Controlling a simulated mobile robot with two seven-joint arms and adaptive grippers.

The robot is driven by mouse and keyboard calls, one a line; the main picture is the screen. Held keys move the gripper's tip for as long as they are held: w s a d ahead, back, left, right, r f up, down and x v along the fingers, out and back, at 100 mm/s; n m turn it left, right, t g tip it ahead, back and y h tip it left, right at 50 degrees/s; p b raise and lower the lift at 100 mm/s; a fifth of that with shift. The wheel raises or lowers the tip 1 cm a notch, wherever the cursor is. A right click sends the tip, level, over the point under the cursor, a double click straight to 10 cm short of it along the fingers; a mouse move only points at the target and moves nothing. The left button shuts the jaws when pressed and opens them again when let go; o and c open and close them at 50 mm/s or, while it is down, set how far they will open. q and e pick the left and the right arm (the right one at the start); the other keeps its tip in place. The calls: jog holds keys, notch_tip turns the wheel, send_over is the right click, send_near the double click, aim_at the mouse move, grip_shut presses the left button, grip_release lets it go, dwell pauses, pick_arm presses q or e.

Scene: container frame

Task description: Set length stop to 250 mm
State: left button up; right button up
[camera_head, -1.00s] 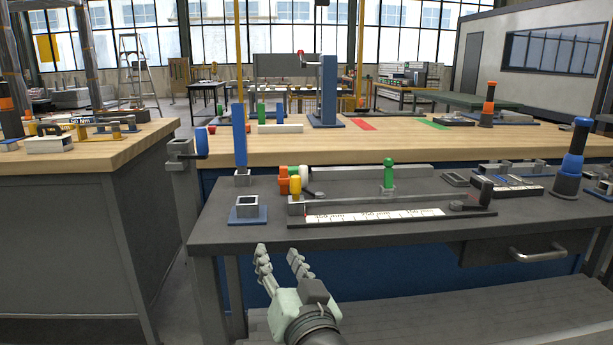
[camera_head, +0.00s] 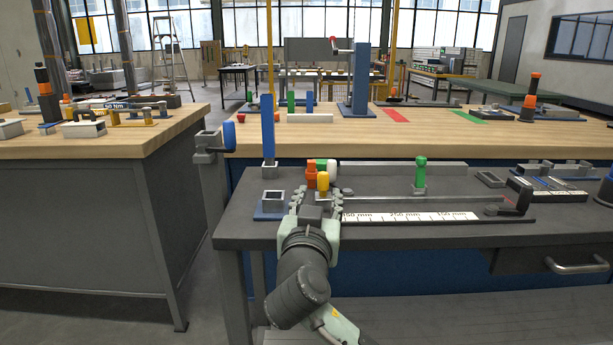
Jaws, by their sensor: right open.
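The length stop is a dark rail (camera_head: 425,198) on the grey bench, with a white scale (camera_head: 402,216) marked 350, 250 and 150 mm from left to right. A yellow knob (camera_head: 323,181) stands at the rail's left end, near the 350 mm end. My right gripper (camera_head: 319,194) is open at that end, its fingers spread to either side of the yellow knob in the picture. I cannot tell whether they touch it. The gripper hides the stop block under the knob and the scale's left end. My left gripper is not in view.
Orange (camera_head: 311,178) and green (camera_head: 332,166) pieces stand close behind the knob. A blue-based square socket (camera_head: 271,204) is left of the gripper. A green peg (camera_head: 420,174) stands behind the rail.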

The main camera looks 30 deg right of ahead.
aim_at(323, 182)
jog(key=shift+w+d+r, duration=0.15)
jog(key=shift+w+d, duration=0.05)
jog(key=shift+w, duration=0.05)
jog(key=shift+w+d, duration=0.25)
jog(key=p+x, duration=0.1)
jog(key=x, duration=0.5)
jog(key=shift+w+d, duration=0.25)
jog(key=shift+d, duration=0.05)
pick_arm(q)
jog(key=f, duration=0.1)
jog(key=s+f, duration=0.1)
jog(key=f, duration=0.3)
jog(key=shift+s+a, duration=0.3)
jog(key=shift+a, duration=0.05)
pick_arm(e)
jog(key=shift+c, duration=0.5)
grip_shut()
